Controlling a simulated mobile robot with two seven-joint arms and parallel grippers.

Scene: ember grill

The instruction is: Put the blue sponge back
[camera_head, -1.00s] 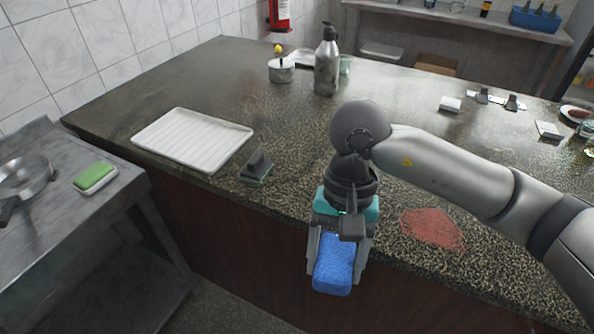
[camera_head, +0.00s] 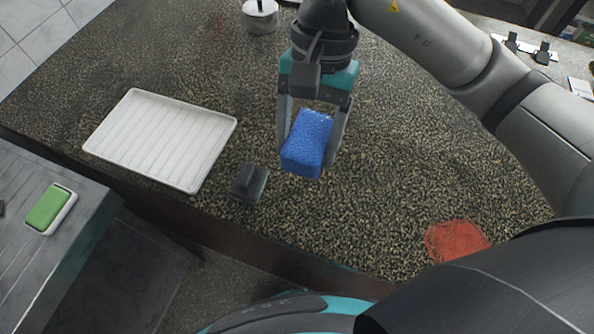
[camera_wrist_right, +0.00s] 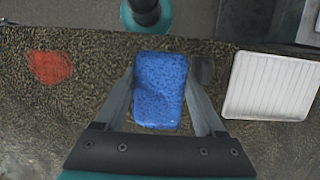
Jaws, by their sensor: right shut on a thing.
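The blue sponge (camera_head: 306,143) is between the fingers of my right gripper (camera_head: 311,135), which is shut on it. It is over the speckled countertop, to the right of the white ribbed tray (camera_head: 160,140); its exact height above the counter is hard to tell. In the right wrist view the sponge (camera_wrist_right: 160,90) fills the space between the two fingers (camera_wrist_right: 160,100), and the tray (camera_wrist_right: 270,86) shows at the right. The tray is empty. My left gripper is not in view.
A dark scraper-like block (camera_head: 249,182) lies between tray and sponge. A red patch (camera_head: 455,241) is on the counter at the right. A green sponge in a white holder (camera_head: 50,209) sits on the side table. A metal pot (camera_head: 261,16) stands at the back.

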